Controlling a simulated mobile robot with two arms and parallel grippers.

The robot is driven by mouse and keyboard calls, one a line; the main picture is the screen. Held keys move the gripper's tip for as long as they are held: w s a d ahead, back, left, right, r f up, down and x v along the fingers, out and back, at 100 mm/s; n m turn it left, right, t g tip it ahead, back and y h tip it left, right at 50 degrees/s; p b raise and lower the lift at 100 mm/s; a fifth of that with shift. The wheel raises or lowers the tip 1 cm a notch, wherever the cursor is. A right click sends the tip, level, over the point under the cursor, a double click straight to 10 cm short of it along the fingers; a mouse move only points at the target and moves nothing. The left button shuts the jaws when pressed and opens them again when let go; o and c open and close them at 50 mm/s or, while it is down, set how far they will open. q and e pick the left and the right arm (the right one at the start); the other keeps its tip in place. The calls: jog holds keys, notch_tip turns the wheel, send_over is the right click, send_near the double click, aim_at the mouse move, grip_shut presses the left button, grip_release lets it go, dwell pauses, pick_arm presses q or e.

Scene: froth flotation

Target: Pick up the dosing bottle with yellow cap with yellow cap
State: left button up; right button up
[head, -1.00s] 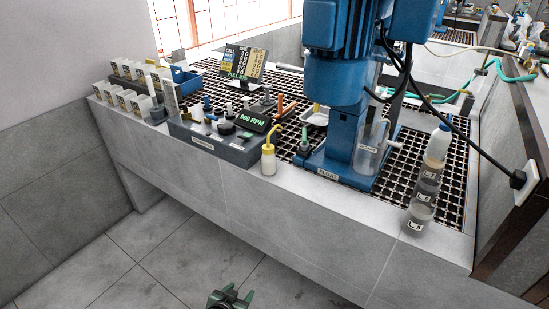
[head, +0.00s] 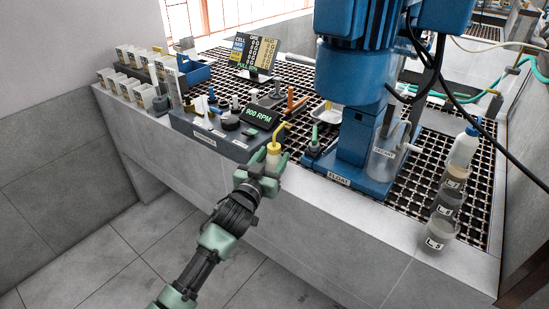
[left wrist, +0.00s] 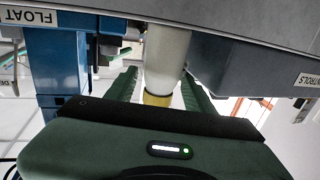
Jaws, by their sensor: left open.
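The dosing bottle (head: 273,151) is small and whitish with a yellow cap and a bent yellow spout. It stands upright at the front edge of the bench, right of the control box. My left gripper (head: 266,164) reaches up to it from the front, open, and hides its lower part. In the left wrist view the white bottle body (left wrist: 166,52) and its yellow cap (left wrist: 158,99) show between the two green fingers of my left gripper (left wrist: 160,92). Small gaps show beside the bottle, so the fingers do not seem closed on it. My right gripper is out of view.
The control box (head: 208,138) with a 900 RPM display stands close left of the bottle. The blue flotation machine (head: 345,175) stands to its right. Labelled jars and a white bottle (head: 462,148) stand at the far right. Small white boxes (head: 125,88) line the left end.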

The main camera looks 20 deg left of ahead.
pick_arm(q)
jog(key=w, duration=0.4)
jog(key=shift+d, duration=0.15)
jog(key=c, duration=0.7)
jog(key=shift+c, duration=0.2)
